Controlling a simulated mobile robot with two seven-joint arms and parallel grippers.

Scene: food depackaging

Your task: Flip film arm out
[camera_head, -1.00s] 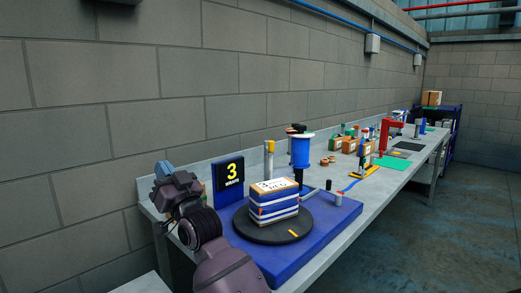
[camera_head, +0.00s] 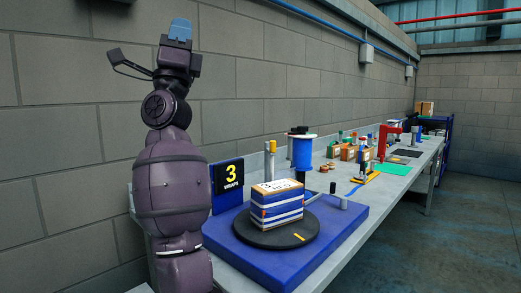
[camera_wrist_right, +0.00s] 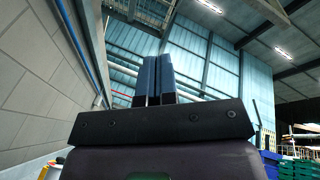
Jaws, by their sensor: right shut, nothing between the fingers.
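A box wrapped with blue film bands (camera_head: 277,205) sits on a black round turntable (camera_head: 262,236) on a blue base (camera_head: 335,240). Behind it stands a blue film roll (camera_head: 302,153) with a black top. A thin grey bar (camera_head: 314,198) shows between the box and a short grey post (camera_head: 343,203); I cannot tell for sure whether it is the film arm. My right gripper (camera_head: 180,28) is raised high against the wall, left of the turntable and clear of it. Its blue fingers are together and empty, pointing up in the right wrist view (camera_wrist_right: 153,80). My left gripper is out of view.
A black sign reading 3 wraps (camera_head: 228,176) stands left of the turntable. A post with a yellow top (camera_head: 271,155) stands behind the box. Farther along the bench are small boxes, a red press (camera_head: 383,140) and a green mat (camera_head: 393,169). Open floor lies right.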

